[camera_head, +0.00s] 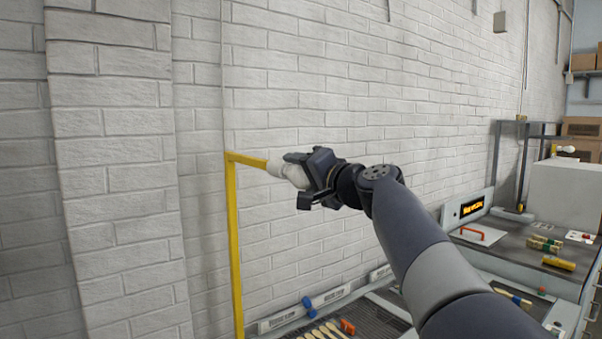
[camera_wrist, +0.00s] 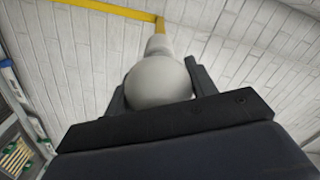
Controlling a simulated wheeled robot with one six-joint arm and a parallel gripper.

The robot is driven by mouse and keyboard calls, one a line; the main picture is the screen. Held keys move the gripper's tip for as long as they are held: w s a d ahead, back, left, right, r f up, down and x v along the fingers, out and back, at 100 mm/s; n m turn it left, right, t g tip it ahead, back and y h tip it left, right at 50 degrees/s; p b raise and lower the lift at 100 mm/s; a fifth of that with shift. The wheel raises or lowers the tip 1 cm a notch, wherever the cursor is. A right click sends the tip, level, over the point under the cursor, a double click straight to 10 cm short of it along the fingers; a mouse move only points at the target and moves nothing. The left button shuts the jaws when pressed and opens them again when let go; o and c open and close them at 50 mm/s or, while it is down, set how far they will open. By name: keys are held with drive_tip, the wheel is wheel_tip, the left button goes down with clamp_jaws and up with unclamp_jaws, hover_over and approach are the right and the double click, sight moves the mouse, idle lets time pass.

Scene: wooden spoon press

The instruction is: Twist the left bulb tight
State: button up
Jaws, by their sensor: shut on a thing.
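A white bulb (camera_head: 290,172) sits at the end of a yellow bracket (camera_head: 236,240) that stands in front of the brick wall. My gripper (camera_head: 292,164) is shut around the bulb. In the wrist view the round bulb (camera_wrist: 157,80) is between my two dark fingers (camera_wrist: 158,88), and its narrower neck points to the yellow bar (camera_wrist: 115,10). The bulb's contact with its socket is too small to make out. A second white bulb (camera_head: 567,149) seems to show at the far right, by the grey frame.
A bench with a dark grille (camera_head: 385,312) below holds several wooden spoons (camera_head: 325,331) and a blue dumbbell-shaped item (camera_head: 309,306). A grey worktop (camera_head: 500,245) at right carries an orange handle (camera_head: 473,232) and a yellow tool (camera_head: 558,263). The brick wall is close behind my gripper.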

drive_tip(key=o, duration=1)
drive_tip(key=shift+d, duration=0.1)
drive_tip(key=b+v, duration=0.4)
drive_tip(key=v, duration=0.6)
drive_tip(key=shift+s+d, duration=0.2)
drive_tip(key=shift+s, duration=0.15)
